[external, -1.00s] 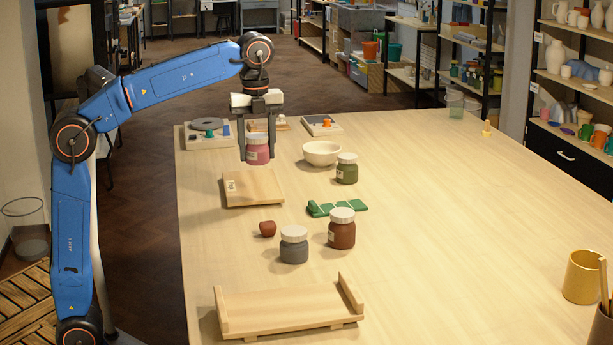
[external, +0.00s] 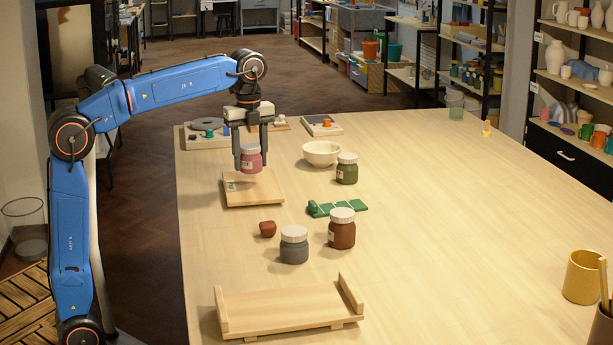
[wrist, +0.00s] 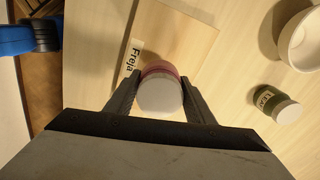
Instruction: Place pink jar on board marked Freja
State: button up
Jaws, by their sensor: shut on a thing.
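My gripper (external: 250,158) is shut on the pink jar (external: 251,162), one finger on each side of it. The jar is upright with a pale lid (wrist: 160,98). In the external view it hangs over the back part of a small wooden board (external: 256,190); I cannot tell whether its base touches the board. In the wrist view the board (wrist: 180,38) carries a white label reading Freja (wrist: 132,55), to the left of the jar.
A cream bowl (external: 321,154) and a green jar (external: 347,169) stand to the right of the board. The table's right side is mostly clear.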

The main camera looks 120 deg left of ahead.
aim_at(251, 170)
jog(key=shift+f, duration=1.95)
jog(key=o, duration=1.2)
jog(key=shift+f, duration=0.1)
notch_tip(251, 170, up, 12)
jog(key=shift+r, duration=0.15)
